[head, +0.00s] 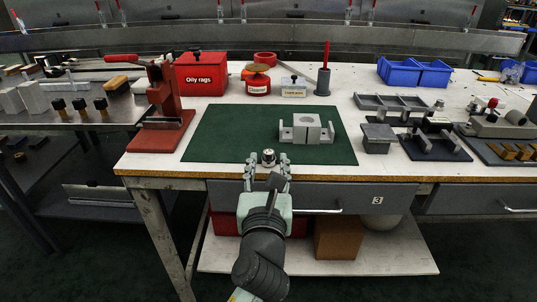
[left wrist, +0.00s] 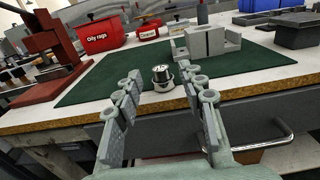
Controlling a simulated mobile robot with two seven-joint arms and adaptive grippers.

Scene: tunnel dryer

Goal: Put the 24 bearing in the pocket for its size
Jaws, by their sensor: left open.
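A small round metallic part with a dark band, seemingly the bearing (head: 268,155), stands near the front edge of the green mat; no number on it is legible. In the left wrist view the same part (left wrist: 162,77) shows just past and between my fingertips. My left gripper (head: 268,163) is open and empty at the bench's front edge, its fingers (left wrist: 160,84) on either side of the part in the picture; contact cannot be told. A grey block fixture (head: 306,129) with a rounded recess stands on the mat to the right. My right gripper is not in view.
A red press (head: 165,110) stands left of the mat. A red oily-rags box (head: 201,75), red tins and a dark post (head: 323,80) stand behind it. A grey divided tray (head: 397,104) and metal fixtures lie to the right. The mat's left half is clear.

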